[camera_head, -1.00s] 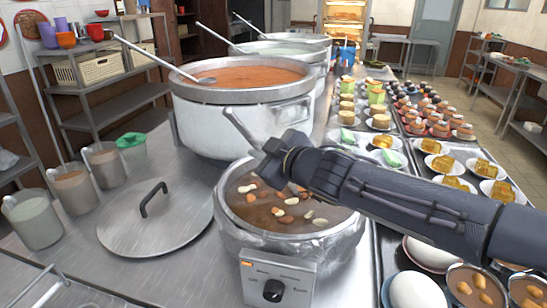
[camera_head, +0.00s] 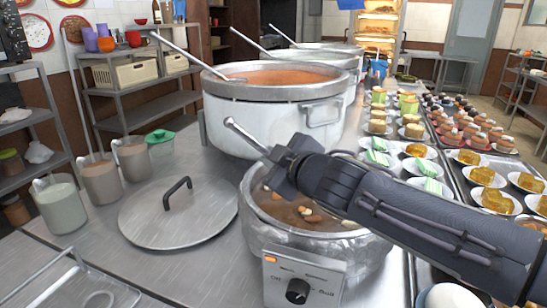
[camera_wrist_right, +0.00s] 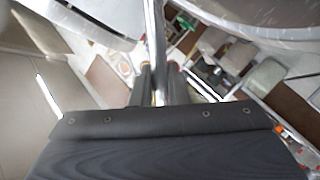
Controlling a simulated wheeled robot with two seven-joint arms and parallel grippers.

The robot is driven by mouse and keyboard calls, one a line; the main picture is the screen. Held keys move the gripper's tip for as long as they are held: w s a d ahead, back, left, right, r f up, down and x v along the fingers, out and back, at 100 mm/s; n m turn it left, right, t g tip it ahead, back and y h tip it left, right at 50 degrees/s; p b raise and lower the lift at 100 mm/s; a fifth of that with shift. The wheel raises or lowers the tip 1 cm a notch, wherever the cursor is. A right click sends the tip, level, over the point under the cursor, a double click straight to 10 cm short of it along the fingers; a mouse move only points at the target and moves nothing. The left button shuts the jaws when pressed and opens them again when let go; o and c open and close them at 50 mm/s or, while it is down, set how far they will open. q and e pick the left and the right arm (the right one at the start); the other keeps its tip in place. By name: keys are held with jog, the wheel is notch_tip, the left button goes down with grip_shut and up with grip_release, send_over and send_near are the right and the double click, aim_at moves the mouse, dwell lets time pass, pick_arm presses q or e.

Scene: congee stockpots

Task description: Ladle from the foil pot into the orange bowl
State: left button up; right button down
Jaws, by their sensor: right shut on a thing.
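The foil pot (camera_head: 285,240), foil-wrapped with a dial on its front, stands at the front centre of the steel counter. It holds brown congee with nuts (camera_head: 290,207). My right gripper (camera_head: 283,163) is above the pot's back rim, shut on a metal ladle handle (camera_head: 243,134) whose end sticks out up and left. The handle also shows between the fingers in the right wrist view (camera_wrist_right: 156,40). The ladle's scoop is hidden. My left gripper is not in view.
A large pot of orange soup (camera_head: 265,112) with a ladle stands close behind. A flat lid (camera_head: 180,218) lies left of the foil pot, with several filled containers (camera_head: 60,203) beyond it. Plates of food (camera_head: 490,178) crowd the right side.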

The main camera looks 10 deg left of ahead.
jog(key=shift+r, duration=0.1)
notch_tip(320, 180, up, 15)
jog(key=p, duration=1.3)
jog(key=shift+f, duration=0.2)
jog(key=shift+n+h+b, duration=0.3)
jog(key=shift+n, duration=0.6)
